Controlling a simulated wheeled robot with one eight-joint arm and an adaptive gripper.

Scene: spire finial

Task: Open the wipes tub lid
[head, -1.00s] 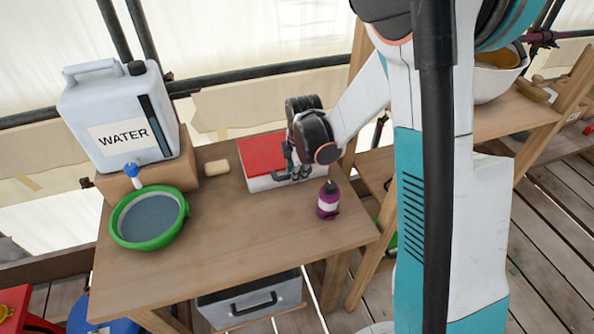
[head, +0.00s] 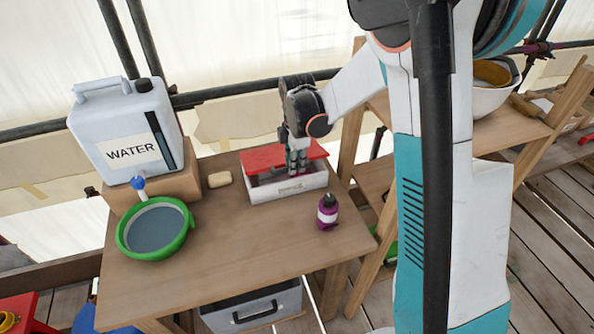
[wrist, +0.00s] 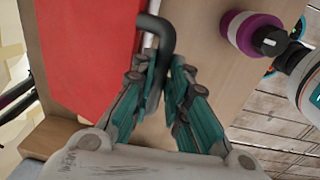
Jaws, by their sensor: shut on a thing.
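The wipes tub (head: 290,188) is a white box on the wooden table, with a red lid (head: 262,158). The lid is partly raised, and a dark gap shows between it and the tub's front. My gripper (head: 297,168) is at the lid's front right part. In the wrist view the red lid (wrist: 85,50) fills the upper left, and a dark bent handle (wrist: 165,35) stands at its edge. My gripper (wrist: 166,68) is shut on this handle. The fingertips partly hide the handle's lower end.
A purple bottle (head: 327,212) stands right of the tub. A soap bar (head: 220,179), a green basin (head: 183,236) and a water canister (head: 95,135) on a wooden block are to the left. The table front (head: 245,245) is clear.

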